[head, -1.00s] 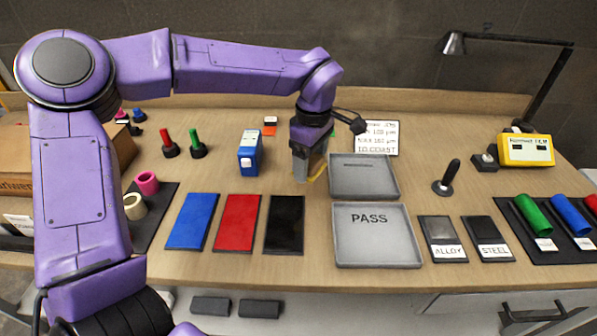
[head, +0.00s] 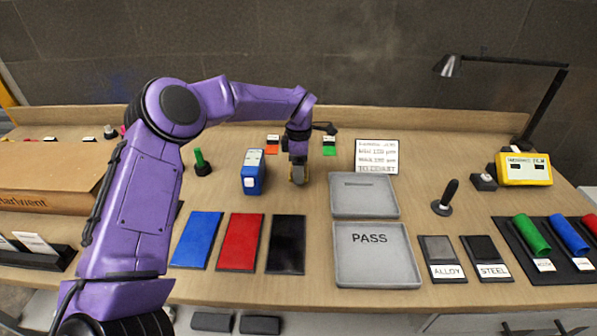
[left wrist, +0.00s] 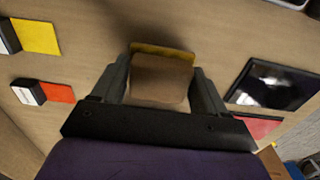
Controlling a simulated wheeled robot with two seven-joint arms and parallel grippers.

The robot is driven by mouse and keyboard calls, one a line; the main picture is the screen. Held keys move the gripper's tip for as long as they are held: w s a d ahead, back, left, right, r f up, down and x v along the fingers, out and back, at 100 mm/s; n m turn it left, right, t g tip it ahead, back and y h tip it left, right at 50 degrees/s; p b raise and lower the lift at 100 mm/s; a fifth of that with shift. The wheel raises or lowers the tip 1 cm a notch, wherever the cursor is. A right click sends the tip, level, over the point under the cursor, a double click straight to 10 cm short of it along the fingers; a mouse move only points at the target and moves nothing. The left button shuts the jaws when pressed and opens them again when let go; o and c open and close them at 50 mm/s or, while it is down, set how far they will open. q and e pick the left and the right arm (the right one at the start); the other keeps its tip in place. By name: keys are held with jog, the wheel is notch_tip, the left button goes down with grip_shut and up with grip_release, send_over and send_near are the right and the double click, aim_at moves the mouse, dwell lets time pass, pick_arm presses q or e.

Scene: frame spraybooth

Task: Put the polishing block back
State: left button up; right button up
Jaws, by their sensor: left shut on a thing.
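My left gripper (head: 298,172) is shut on a tan block with a yellow edge, taken as the polishing block (left wrist: 160,80). In the left wrist view the block sits between the two fingers of the gripper (left wrist: 162,88), its yellow edge showing along the far side. In the head view the block is mostly hidden by the gripper, low over the bench behind the black panel; I cannot tell if it touches. An orange patch (left wrist: 58,92) and a yellow patch (left wrist: 38,36), each with a label stand, lie at one side. A green patch (head: 329,150) also shows in the head view. My right gripper is out of view.
A blue device (head: 252,178) stands close left of the gripper. Blue (head: 197,240), red (head: 241,242) and black (head: 286,244) panels lie in front. Grey trays (head: 362,197) lie to the right, one marked PASS (head: 378,270). A green peg (head: 201,162) stands left. Bare bench surrounds the gripper.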

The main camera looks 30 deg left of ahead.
pick_arm(q)
notch_tip(320, 180, down, 3)
jog(key=shift+r+p, duration=0.2)
jog(key=shift+p, duration=0.25)
jog(key=shift+s+f, duration=0.1)
jog(key=shift+f, duration=0.25)
jog(key=o, duration=1.1)
jog(key=shift+r, duration=0.15)
notch_tip(320, 180, up, 12)
jog(key=shift+r+b, duration=0.1)
jog(key=shift+b, duration=0.9)
